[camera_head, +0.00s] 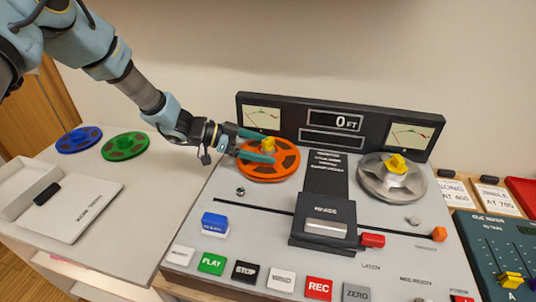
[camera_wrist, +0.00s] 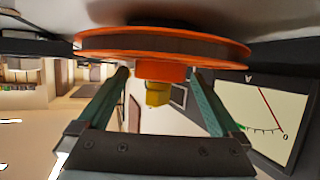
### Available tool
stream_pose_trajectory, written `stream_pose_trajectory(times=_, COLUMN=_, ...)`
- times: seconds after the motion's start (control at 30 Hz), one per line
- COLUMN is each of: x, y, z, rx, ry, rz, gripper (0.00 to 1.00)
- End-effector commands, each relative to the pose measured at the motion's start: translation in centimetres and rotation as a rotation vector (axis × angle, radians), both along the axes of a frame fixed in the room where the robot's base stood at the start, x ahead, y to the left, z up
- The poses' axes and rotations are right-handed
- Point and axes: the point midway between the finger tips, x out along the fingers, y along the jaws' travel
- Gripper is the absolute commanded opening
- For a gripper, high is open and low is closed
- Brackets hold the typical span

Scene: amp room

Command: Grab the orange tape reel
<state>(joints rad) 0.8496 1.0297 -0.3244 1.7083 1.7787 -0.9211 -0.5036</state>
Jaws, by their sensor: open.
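My gripper (camera_head: 266,147) reaches in from the left, low over the reel. In the wrist view, which looks upside down, the reel (camera_wrist: 165,45) spans the top, edge-on. The orange hub and yellow knob (camera_wrist: 157,95) show between the two spread fingers. I cannot tell whether either finger touches the reel or hub.
A silver reel (camera_head: 376,186) sits on the right spindle. The black meter panel (camera_head: 290,117) stands close behind the orange reel. A black head block (camera_head: 318,215) is in front. Blue (camera_head: 80,139) and green (camera_head: 125,146) reels lie on the left table, beyond a white tray (camera_head: 85,212).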

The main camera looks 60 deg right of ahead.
Motion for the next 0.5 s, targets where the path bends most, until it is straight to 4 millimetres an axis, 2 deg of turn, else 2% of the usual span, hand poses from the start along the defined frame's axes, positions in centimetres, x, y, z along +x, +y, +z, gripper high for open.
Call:
stream_pose_trajectory(times=0.13, x=0.03, y=0.01, z=-0.01, rx=0.000, ry=0.000, rz=0.000, gripper=0.98)
stream_pose_trajectory(times=0.5, x=0.06, y=0.02, z=0.00, rx=0.000, ry=0.000, rz=0.001, gripper=0.56)
